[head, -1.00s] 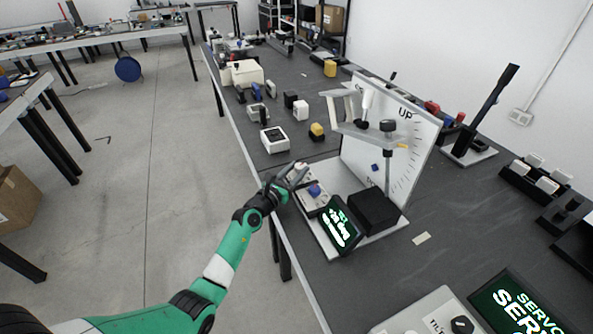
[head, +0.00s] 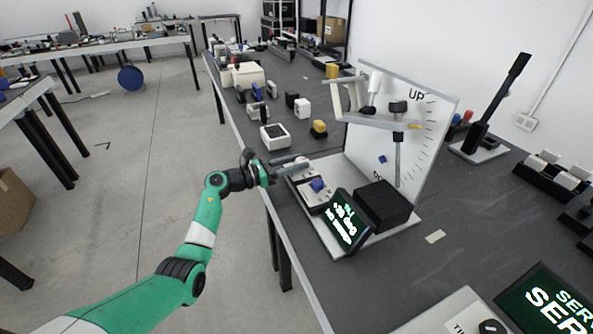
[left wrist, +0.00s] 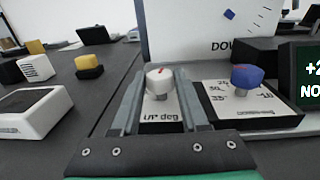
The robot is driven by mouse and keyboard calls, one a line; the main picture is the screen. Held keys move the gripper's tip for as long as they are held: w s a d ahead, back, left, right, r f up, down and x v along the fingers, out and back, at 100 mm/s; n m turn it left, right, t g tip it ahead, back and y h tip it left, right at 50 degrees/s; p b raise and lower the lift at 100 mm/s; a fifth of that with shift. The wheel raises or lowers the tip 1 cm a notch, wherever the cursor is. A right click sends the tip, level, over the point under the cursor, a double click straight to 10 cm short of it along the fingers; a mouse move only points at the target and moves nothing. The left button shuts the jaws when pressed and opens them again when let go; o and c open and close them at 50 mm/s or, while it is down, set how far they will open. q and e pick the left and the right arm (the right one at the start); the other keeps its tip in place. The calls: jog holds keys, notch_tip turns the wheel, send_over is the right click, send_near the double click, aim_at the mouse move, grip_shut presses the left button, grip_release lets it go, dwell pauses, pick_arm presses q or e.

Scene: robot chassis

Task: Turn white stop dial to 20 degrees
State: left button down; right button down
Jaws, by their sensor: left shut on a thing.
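The white stop dial (left wrist: 160,82) has a red mark on top and stands on a white plate labelled "UP deg" (left wrist: 160,118) in the left wrist view. My left gripper (left wrist: 158,84) has one finger on each side of this dial and is shut on it. In the head view the left gripper (head: 297,164) reaches in from the left over the table edge, and its fingers largely hide the white dial. A blue dial (left wrist: 246,78) sits just to the right on a numbered plate; it also shows in the head view (head: 317,184). My right gripper is not in view.
A white block (head: 274,137) and a yellow-black block (head: 319,129) lie beyond.

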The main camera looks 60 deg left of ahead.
pick_arm(q)
jog(key=shift+a+m+h, duration=0.2)
jog(key=shift+m+h, duration=0.6)
jog(key=shift+h, duration=0.7)
jog(key=shift+c, duration=2.1)
grip_release()
